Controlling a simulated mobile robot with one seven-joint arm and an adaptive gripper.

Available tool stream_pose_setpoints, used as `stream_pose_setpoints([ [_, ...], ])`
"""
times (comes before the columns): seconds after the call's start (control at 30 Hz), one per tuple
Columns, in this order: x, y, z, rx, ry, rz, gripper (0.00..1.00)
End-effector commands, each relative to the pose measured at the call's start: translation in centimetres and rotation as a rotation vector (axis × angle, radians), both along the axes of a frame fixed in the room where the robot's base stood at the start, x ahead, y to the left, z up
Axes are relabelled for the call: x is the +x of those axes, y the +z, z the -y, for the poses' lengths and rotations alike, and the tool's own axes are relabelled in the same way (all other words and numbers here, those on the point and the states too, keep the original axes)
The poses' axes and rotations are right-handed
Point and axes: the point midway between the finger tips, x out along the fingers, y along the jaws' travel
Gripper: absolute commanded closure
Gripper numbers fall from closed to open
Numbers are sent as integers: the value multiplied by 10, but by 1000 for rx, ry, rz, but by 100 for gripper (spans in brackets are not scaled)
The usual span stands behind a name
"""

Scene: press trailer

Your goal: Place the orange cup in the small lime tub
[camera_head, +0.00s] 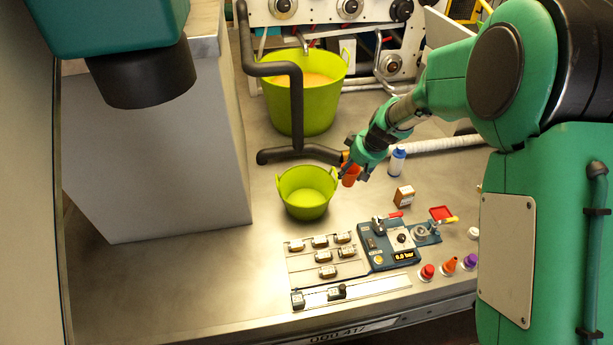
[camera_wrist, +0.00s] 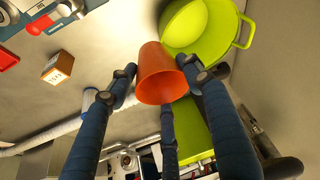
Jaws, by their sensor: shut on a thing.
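The orange cup (camera_wrist: 162,76) is between the fingers of my gripper (camera_wrist: 160,82) in the wrist view, and the gripper is shut on it. In the head view my gripper (camera_head: 352,170) holds the orange cup (camera_head: 349,178) just to the right of the small lime tub. The small lime tub (camera_head: 307,205) stands on the bench and its visible inside looks empty. In the wrist view the small lime tub (camera_wrist: 228,50) is at the upper right, with the cup beside its rim. I cannot tell how high the cup is.
A large lime tub (camera_head: 300,110) stands behind, with a dark pipe stand (camera_head: 296,130) before it. A blue-white bottle (camera_head: 397,162) and small box (camera_head: 404,196) are to the right. A control panel (camera_head: 390,248) is in front. The bench front left is clear.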

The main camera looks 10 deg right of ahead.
Motion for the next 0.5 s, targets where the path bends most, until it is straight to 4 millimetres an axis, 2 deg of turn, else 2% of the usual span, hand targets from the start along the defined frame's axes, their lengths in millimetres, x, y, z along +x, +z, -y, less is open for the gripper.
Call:
stream_pose_setpoints([
  [0.2, 45, 1, -37, -14, 130, 4, 72],
  [0.5, 94, -3, -88, -34, 292, 10, 72],
])
